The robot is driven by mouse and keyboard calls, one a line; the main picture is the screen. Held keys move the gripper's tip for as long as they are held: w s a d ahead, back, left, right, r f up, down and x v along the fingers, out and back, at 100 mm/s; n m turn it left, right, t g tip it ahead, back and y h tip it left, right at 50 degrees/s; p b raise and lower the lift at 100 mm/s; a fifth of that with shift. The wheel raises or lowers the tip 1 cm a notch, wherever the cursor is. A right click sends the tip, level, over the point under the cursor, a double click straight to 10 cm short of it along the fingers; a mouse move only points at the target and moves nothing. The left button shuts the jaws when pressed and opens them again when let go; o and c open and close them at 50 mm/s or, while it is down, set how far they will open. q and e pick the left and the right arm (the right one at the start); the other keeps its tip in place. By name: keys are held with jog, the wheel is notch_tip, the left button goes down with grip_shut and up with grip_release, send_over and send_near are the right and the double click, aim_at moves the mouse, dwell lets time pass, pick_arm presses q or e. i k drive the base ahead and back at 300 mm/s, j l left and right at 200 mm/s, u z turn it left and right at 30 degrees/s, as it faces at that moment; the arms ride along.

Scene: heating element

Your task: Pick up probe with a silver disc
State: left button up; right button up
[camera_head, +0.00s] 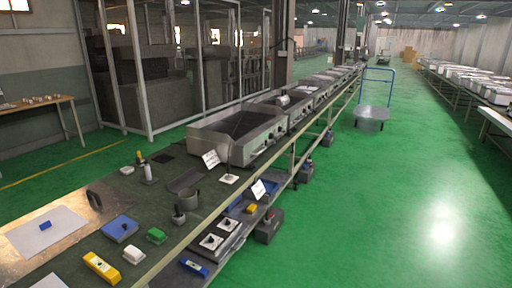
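I cannot make out for sure a probe with a silver disc; the small items are too small to tell. A slim upright grey-white item (148,174) stands on the dark workbench (75,262). A yellow-topped item (140,158) is just behind it. Two pale square plates with dark centres (211,242) lie on the lower shelf at the bench's right side. Neither of my grippers is in view.
Green floor (390,220) to the right is clear; a blue-handled cart (371,112) stands beyond.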

aim_at(229, 177)
jog(key=i, duration=1.4)
jog(key=i+l+u, duration=0.1)
jog(key=i, duration=1.3)
jog(key=i+u, duration=0.15)
jog(key=i, duration=0.25)
jog(key=i+l+u, duration=0.15)
jog(key=i, duration=0.2)
